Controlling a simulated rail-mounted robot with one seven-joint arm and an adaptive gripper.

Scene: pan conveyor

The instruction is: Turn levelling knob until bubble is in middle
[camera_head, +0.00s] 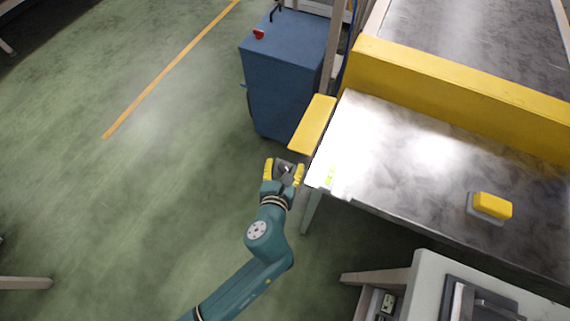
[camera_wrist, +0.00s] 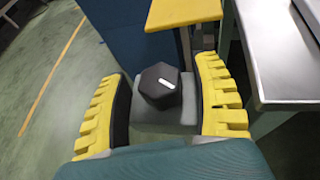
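A dark knob (camera_wrist: 161,86) with flat sides and a short white mark on top shows in the wrist view, above a grey block (camera_wrist: 165,122). My gripper (camera_wrist: 168,68) has its yellow fingers spread on either side of the knob, with gaps visible, so it looks open. In the head view my gripper (camera_head: 284,168) is just left of the metal table's corner. A small yellow-green piece (camera_head: 329,176), possibly the level vial, sits at that corner. It is too small to make out any bubble.
The metal table (camera_head: 400,150) spreads to the right, with a yellow button box (camera_head: 492,205) on it. A yellow plate (camera_head: 313,123) and a blue cabinet (camera_head: 285,75) stand beyond my gripper. A grey machine (camera_head: 430,285) is at lower right.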

